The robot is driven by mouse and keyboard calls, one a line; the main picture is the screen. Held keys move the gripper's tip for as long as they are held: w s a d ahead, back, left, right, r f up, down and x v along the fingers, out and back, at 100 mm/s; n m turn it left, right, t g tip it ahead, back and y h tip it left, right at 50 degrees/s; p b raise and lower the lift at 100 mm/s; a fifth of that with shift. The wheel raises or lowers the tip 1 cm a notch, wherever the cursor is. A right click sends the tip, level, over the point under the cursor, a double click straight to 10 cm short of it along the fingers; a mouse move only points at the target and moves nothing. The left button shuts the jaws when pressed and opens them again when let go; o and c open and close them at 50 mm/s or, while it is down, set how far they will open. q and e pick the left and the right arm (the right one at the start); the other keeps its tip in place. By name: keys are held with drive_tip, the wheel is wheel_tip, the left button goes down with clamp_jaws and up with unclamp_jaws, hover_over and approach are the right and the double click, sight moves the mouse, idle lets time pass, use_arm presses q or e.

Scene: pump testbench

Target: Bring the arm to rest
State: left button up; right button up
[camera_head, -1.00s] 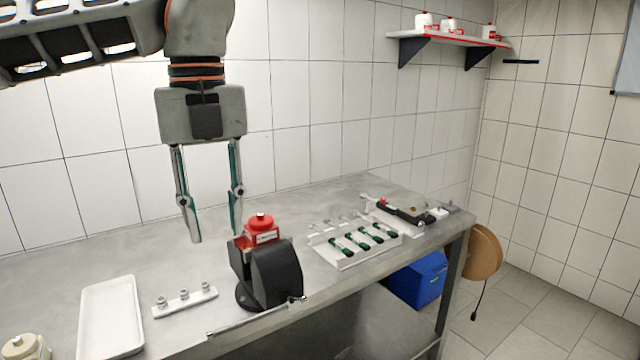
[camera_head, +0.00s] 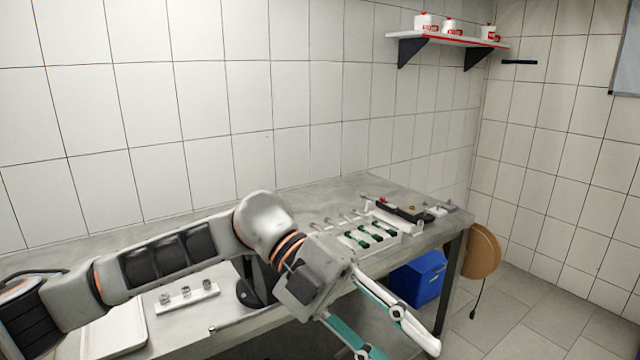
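My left arm reaches in from the left, low across the front of the metal table (camera_head: 370,190). My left gripper (camera_head: 402,348) points down and to the right, past the table's front edge. Its two fingers are apart, with nothing seen between them, and one tip is at the bottom edge of the picture. The black pump stand (camera_head: 248,292) is mostly hidden behind the arm, and its red top cannot be seen. My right gripper is not in view.
A white tray (camera_head: 128,335) and a small white holder with several pegs (camera_head: 187,298) lie at the front left. A white rack with green-handled tools (camera_head: 385,245) stands farther right. A blue box (camera_head: 418,278) is under the table. A shelf (camera_head: 450,40) hangs on the wall.

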use_arm(q)
drive_tip(key=w+r+n+t+h, duration=0.2)
drive_tip(key=w+n+t+h, duration=0.7)
drive_tip(key=h, duration=0.4)
drive_tip(key=w+a+f+n+t+y, duration=0.3)
drive_tip(key=a+f+n+t+y, duration=0.2)
drive_tip(key=f+n+t, duration=0.35)
drive_tip(key=w+a+f+n+t+y, duration=0.4)
drive_tip(key=a+f+n+t+y, duration=0.15)
drive_tip(key=f+n+t, duration=0.35)
drive_tip(key=s+a+f+n+g+y, duration=0.2)
drive_tip(key=s+a+f+n+y, duration=0.15)
drive_tip(key=a+f, duration=0.4)
drive_tip(key=s+a+f+n+g+y, duration=0.1)
drive_tip(key=s+a+f+n+y, duration=0.2)
drive_tip(key=f, duration=0.8)
drive_tip(key=s+a+f+n+g+y, duration=0.1)
drive_tip(key=s+a+f+g+y, duration=0.3)
drive_tip(key=s+a+f, duration=0.5)
wheel_tip(320, 180, down, 4)
drive_tip(key=shift+s+f, duration=0.2)
drive_tip(key=shift+s, duration=1)
